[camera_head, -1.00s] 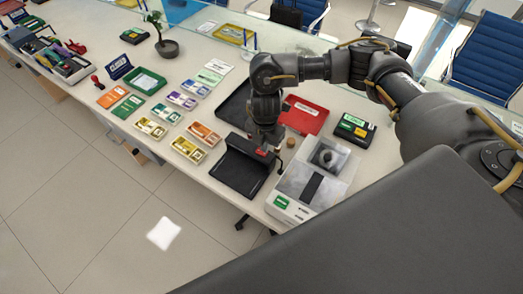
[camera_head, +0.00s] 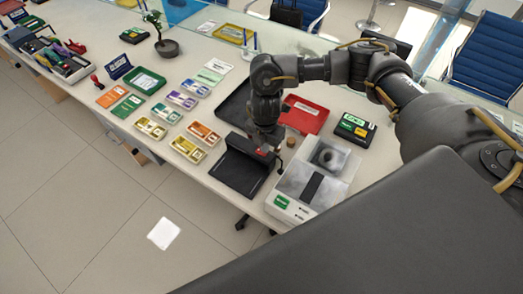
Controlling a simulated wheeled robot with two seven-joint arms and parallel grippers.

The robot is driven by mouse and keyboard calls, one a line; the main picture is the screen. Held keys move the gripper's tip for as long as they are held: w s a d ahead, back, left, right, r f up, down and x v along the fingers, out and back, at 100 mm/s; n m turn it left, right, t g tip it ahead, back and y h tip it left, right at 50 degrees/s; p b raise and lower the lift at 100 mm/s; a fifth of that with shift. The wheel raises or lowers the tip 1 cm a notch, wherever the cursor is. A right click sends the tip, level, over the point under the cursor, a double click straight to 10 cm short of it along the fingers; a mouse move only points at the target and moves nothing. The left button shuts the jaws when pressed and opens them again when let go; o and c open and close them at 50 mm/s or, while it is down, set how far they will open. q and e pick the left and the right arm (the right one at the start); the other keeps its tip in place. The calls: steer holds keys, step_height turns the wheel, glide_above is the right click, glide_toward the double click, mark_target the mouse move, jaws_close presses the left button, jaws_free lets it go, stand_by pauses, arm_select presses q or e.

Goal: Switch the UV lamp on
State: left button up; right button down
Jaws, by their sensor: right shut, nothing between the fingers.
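The UV lamp is a black device with a raised hood along its back edge and a flat dark base (camera_head: 237,175), near the front edge of the counter. A small red switch (camera_head: 262,152) shows at the right end of its hood. My right gripper (camera_head: 269,150) points down at that end, right by the switch. It is shut with nothing in it. The gripper partly hides the hood's right end, and I cannot tell whether its tips touch the switch. I see no light from the lamp. My left gripper is out of view.
A grey-white machine (camera_head: 287,207) stands close to the lamp's right. Behind are a red tray (camera_head: 305,116), a black tray (camera_head: 232,110) and a small round brown item (camera_head: 291,142). Coloured note trays (camera_head: 188,149) lie to the left. A black box (camera_head: 354,130) sits at right.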

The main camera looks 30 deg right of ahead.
steer(key=shift+f+b, duration=0.4)
steer(key=shift+f, duration=0.2)
steer(key=shift+r, duration=0.2)
step_height(320, 180, up, 7)
steer(key=p, duration=0.7)
steer(key=shift+f, duration=0.1)
stand_by(0.5)
